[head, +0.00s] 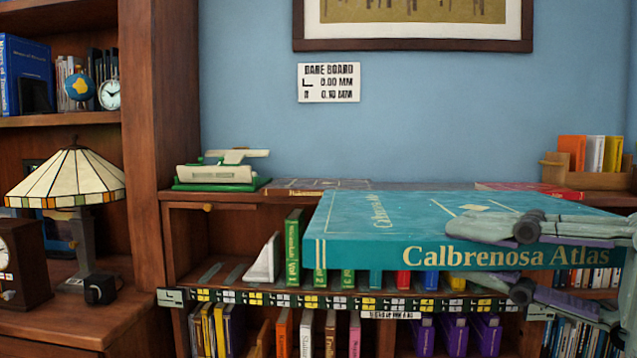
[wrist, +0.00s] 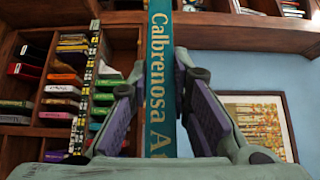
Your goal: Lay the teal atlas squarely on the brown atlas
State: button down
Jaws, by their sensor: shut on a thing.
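The teal atlas (head: 400,225), lettered "Calbrenosa Atlas" on its spine, lies flat in the air in front of the bookcase top in the head view. My gripper (head: 522,260) is shut on its right part, one finger above and one below. In the wrist view the teal spine (wrist: 160,75) runs between the two fingers of my gripper (wrist: 156,85). A flat brown book (head: 318,184), seemingly the brown atlas, lies on the bookcase top beyond the teal atlas. The teal atlas hides part of it, and I cannot tell the gap between them.
A green typewriter (head: 222,172) stands left of the brown book on the bookcase top (head: 235,197). A flat red book (head: 528,188) and a wooden box of books (head: 590,172) are at right. A lamp (head: 70,182) stands far left. Shelved books sit below.

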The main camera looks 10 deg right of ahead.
aim_at(320, 186)
jog(key=i, duration=1.7)
